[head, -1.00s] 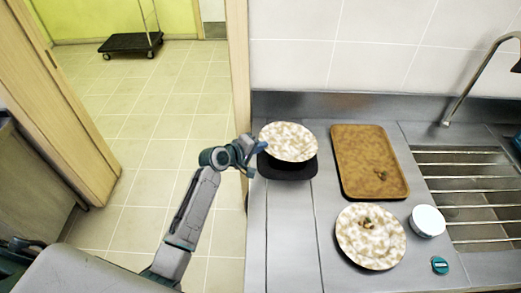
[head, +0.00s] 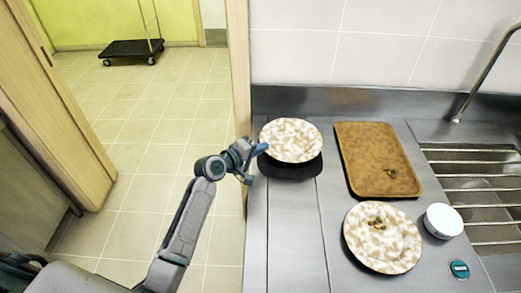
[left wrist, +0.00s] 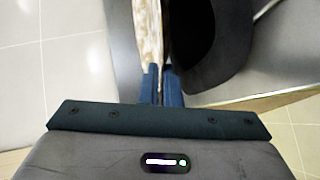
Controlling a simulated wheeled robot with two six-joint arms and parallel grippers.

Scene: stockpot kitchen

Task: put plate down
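My left gripper (head: 258,150) is shut on the left edge of a mottled white-and-tan plate (head: 291,139). In the left wrist view the closed fingers (left wrist: 161,85) pinch the rim of this plate (left wrist: 148,30), seen nearly edge-on. The plate is over a dark pad (head: 290,171) at the back left of the steel counter. The same dark shape shows beside the plate in the left wrist view (left wrist: 205,40). A gap seems to lie between plate and pad, but I cannot tell whether they touch. My right gripper is not in view.
A second mottled plate (head: 382,238) with food scraps lies at the front of the counter (head: 295,235). A brown tray (head: 370,150) with a scrap lies behind it. A white bowl (head: 443,221), a teal disc (head: 459,269) and a sink rack (head: 470,182) are at right.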

